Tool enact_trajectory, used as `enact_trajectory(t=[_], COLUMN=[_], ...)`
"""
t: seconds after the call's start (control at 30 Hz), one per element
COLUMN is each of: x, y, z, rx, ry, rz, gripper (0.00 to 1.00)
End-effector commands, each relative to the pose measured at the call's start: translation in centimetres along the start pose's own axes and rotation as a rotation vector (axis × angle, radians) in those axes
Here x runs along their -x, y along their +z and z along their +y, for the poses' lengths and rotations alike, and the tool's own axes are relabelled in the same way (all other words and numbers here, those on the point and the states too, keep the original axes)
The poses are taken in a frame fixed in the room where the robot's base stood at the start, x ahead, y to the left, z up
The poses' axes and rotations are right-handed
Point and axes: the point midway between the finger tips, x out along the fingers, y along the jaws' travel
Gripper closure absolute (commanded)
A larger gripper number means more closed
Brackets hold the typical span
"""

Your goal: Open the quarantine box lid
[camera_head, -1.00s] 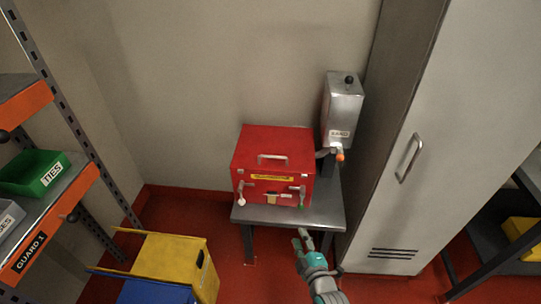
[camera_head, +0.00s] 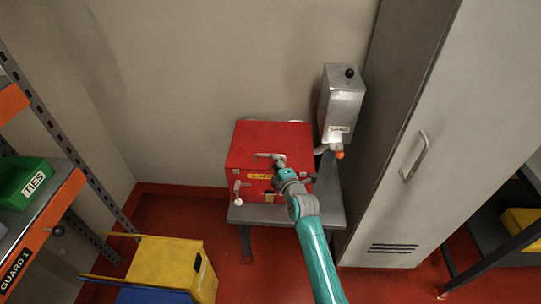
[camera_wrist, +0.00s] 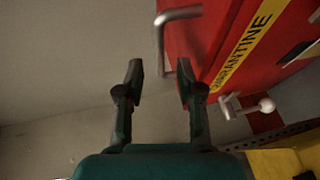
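The red quarantine box (camera_head: 243,147) stands on a small grey table, its lid down. A metal bar handle (camera_head: 264,155) is on the box, and it also shows in the wrist view (camera_wrist: 161,36). My gripper (camera_head: 272,164) is in front of the box, close to the handle in the head view. In the wrist view my gripper (camera_wrist: 158,76) is open, with the handle's lower end near the right fingertip and nothing held. A white-knobbed latch (camera_head: 237,195) is at the box's front left. My arm hides the front right of the box.
The grey table (camera_head: 256,213) has little free top around the box. A metal dispenser (camera_head: 342,105) with an orange-tipped lever stands close at the right, beside a tall grey locker (camera_head: 420,120). A yellow bin (camera_head: 170,262) is at the lower left.

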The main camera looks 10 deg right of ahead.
Motion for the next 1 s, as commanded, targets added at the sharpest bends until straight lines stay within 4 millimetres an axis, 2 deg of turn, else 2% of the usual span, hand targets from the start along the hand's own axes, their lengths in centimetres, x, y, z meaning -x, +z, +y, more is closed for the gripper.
enact_trajectory(t=[0.1,0.33,0.5,0.8,0.93,0.97,1.0], x=[-2.1,-4.9,-5.8,-5.9,-5.9,-5.9,-5.9], y=[0.0,-0.1,-0.1,-0.1,0.0,0.0,0.0], z=[0.1,0.0,0.0,0.0,0.0,0.0,0.0], rx=[0.0,0.0,0.0,0.0,0.0,0.0,0.0], ry=[0.0,0.0,-0.001,0.0,0.0,0.0,0.0], rz=[0.001,0.001,0.001,0.0,0.0,0.0,0.0], gripper=[0.63,0.63,0.63,0.63,0.96,1.0,1.0])
